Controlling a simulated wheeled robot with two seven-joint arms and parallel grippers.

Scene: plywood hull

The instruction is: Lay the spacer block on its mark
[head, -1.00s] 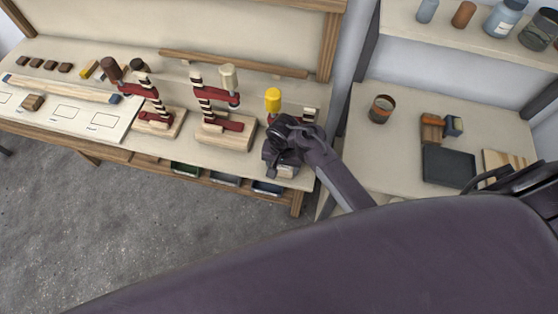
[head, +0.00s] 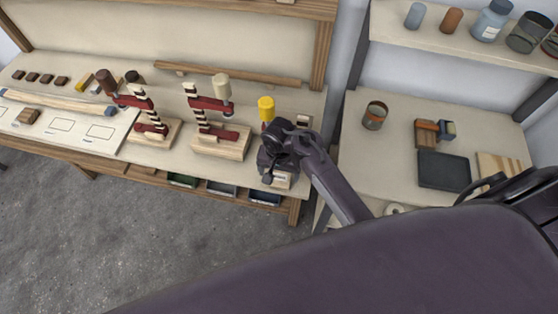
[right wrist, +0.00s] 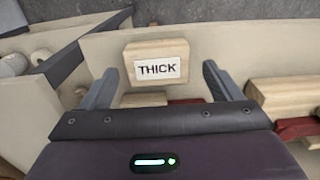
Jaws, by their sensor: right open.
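A pale wooden block labelled THICK (right wrist: 157,68) shows in the right wrist view, beyond and between the fingers of my right gripper (right wrist: 160,86). The fingers are apart and nothing is held. In the head view my right gripper (head: 278,158) is over the bench's right end, and a pale labelled face (head: 281,181) shows just below it. A small brown wooden block (head: 27,116) lies at the far left, on or beside a white sheet with outlined rectangles (head: 60,126). I cannot tell which block is the spacer. My left gripper is out of view.
Two red clamps on wooden bases (head: 222,144) (head: 154,132) stand left of my gripper. A yellow handle (head: 266,107) rises behind it. Several dark blocks and a long strip lie on the left. A side table (head: 390,165) holds a can and a dark tray (head: 444,171).

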